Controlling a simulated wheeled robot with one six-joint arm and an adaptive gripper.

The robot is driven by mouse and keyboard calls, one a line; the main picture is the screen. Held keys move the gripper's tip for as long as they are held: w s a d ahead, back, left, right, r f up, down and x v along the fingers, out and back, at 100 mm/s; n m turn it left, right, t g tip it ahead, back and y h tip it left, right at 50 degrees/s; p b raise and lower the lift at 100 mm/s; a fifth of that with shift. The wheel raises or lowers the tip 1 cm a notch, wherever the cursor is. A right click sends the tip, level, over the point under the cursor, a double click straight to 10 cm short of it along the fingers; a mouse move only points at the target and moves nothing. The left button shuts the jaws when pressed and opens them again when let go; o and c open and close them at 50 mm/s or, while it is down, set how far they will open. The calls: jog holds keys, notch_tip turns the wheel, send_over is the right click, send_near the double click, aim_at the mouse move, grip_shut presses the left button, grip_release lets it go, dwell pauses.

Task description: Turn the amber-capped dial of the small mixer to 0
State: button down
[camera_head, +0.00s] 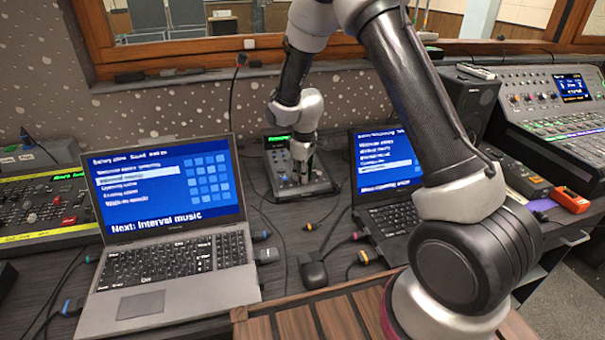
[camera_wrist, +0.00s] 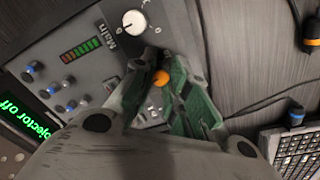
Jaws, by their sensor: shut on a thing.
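The small mixer (camera_head: 318,184) stands on the desk between two laptops, with a green-lit display at its back. My gripper (camera_head: 301,174) reaches down onto it from above. In the wrist view the amber-capped dial (camera_wrist: 161,78) shows as a small orange cap between the green fingers of my gripper (camera_wrist: 162,66), which are shut on it. The fingers hide the dial's sides, and I cannot read its pointer or scale. A larger white dial (camera_wrist: 135,22) labelled "Main" lies just beyond the fingertips.
The mixer also carries a level meter (camera_wrist: 81,50) and several blue-capped knobs. A left laptop (camera_head: 165,210) and a right laptop (camera_head: 385,175) flank it closely. Cables lie around it. A black speaker (camera_head: 468,100) and a larger console (camera_head: 555,105) stand to the right.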

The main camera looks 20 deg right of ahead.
jog(key=n, duration=1.2)
jog(key=shift+n, duration=0.4)
jog(key=n, duration=1.2)
jog(key=shift+n, duration=0.4)
jog(key=c, duration=1.3)
grip_release()
jog(key=shift+c, duration=0.2)
